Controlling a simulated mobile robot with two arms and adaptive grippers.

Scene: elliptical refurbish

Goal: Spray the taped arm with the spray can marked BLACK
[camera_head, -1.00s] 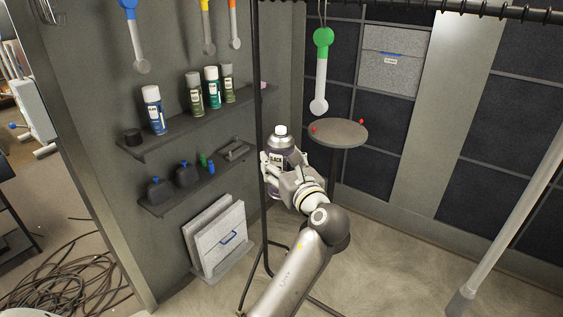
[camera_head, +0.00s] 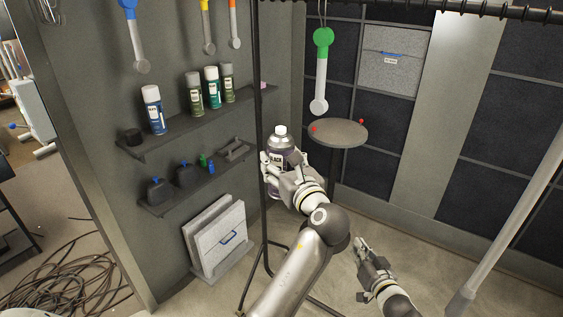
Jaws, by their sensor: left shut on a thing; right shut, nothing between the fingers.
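The spray can marked BLACK (camera_head: 281,143) is upright in my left gripper (camera_head: 283,168), which is shut around it; the fingers hide part of the can. A white arm with a green taped top (camera_head: 320,75) hangs from the rail, above and to the right of the can in the head view. The can and the hanging arm are apart. My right gripper (camera_head: 362,246) is shut and empty, low over the floor at the lower right.
A small round table (camera_head: 340,133) with red knobs stands behind the can. A dark vertical pole (camera_head: 259,100) is close left of it. Wall shelves (camera_head: 180,127) hold several more cans. A pale slanted pole (camera_head: 515,190) is at right.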

